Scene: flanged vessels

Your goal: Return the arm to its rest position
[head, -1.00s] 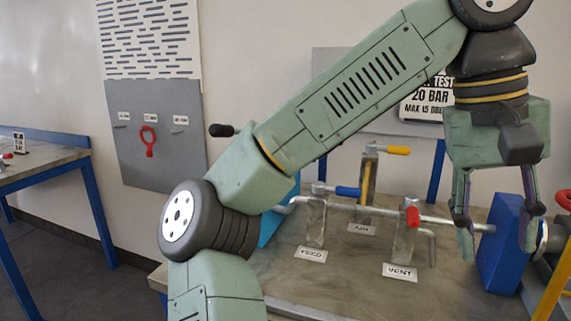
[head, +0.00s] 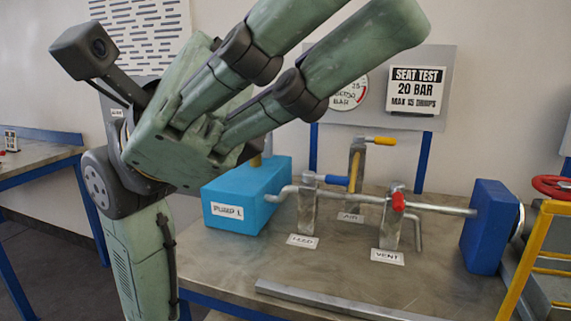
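My arm is folded up at the left in the head view, with its green gripper (head: 345,18) raised close to the camera. The two thick fingers point up and to the right. A gap shows between them with nothing in it, so the gripper is open and empty. The upper finger runs out of the top of the picture. The gripper is above and in front of the bench (head: 330,262), apart from the fittings on it. Part of the arm behind the hand is hidden.
On the bench stand a blue pump box (head: 238,208), the FEED valve (head: 307,205), the AIR valve (head: 356,170), the VENT valve (head: 391,222) and a blue block (head: 486,226). A yellow frame (head: 524,262) with a red handwheel (head: 553,187) is at the right. A side table (head: 35,168) is far left.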

